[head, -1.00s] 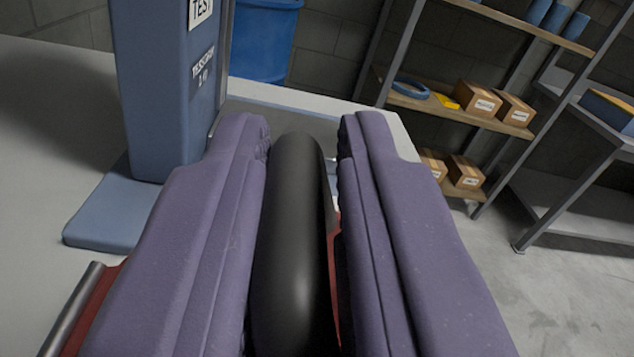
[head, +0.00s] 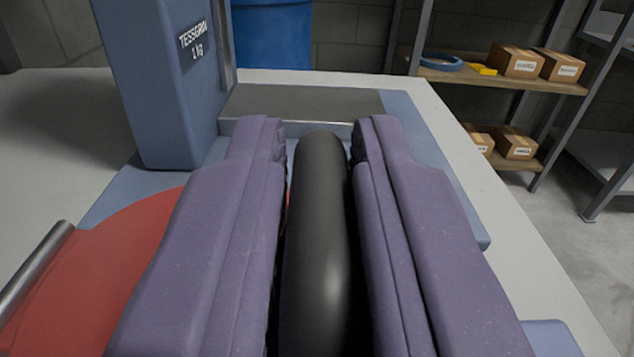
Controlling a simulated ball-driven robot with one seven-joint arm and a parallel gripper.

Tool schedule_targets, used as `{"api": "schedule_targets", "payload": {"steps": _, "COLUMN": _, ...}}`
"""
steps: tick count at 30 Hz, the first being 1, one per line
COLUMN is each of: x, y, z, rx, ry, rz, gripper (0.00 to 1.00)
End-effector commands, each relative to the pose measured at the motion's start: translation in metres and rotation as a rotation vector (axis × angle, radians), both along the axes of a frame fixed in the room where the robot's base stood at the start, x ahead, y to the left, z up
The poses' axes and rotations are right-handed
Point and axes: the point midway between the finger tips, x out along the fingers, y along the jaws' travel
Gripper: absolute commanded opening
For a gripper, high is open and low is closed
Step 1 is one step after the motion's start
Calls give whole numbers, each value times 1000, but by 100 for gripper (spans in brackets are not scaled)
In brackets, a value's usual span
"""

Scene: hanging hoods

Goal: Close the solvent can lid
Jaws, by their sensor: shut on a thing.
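My gripper (head: 320,140) reaches forward with its two purple padded fingers on either side of a thick, rounded black handle (head: 322,230). It is shut on this handle. A red round-edged surface (head: 90,265), apparently the solvent can lid, shows at the lower left beside and below the left finger. A grey metal rod (head: 35,265) lies along its left side. The fingers hide most of the red surface, where the handle joins it, and the can body, so I cannot tell how far the lid stands open.
A blue upright unit (head: 165,100) with a label stands behind on the left, on a blue base with a grey plate (head: 300,102). A blue drum (head: 270,40) stands beyond the pale bench (head: 55,120). Shelves with cardboard boxes (head: 515,60) are at the back right.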

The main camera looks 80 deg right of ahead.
Motion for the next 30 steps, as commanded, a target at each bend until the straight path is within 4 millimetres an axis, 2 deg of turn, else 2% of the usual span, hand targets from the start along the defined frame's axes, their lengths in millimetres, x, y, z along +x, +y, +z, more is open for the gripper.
{"api": "schedule_targets", "payload": {"steps": 8, "x": 0, "y": 0, "z": -1, "rx": 1, "ry": 2, "rz": -1, "gripper": 0}}
{"api": "schedule_targets", "payload": {"steps": 9, "x": -1, "y": 0, "z": -1, "rx": 1, "ry": 2, "rz": -1, "gripper": 28}}
{"api": "schedule_targets", "payload": {"steps": 11, "x": -1, "y": 0, "z": -1, "rx": 1, "ry": 2, "rz": -1, "gripper": 40}}
{"api": "schedule_targets", "payload": {"steps": 21, "x": -1, "y": 4, "z": 0, "rx": 0, "ry": 1, "rz": 1, "gripper": 40}}
{"api": "schedule_targets", "payload": {"steps": 23, "x": -2, "y": 12, "z": 1, "rx": 1, "ry": 1, "rz": 2, "gripper": 40}}
{"api": "schedule_targets", "payload": {"steps": 30, "x": -10, "y": 56, "z": 2, "rx": 1, "ry": 1, "rz": 3, "gripper": 40}}
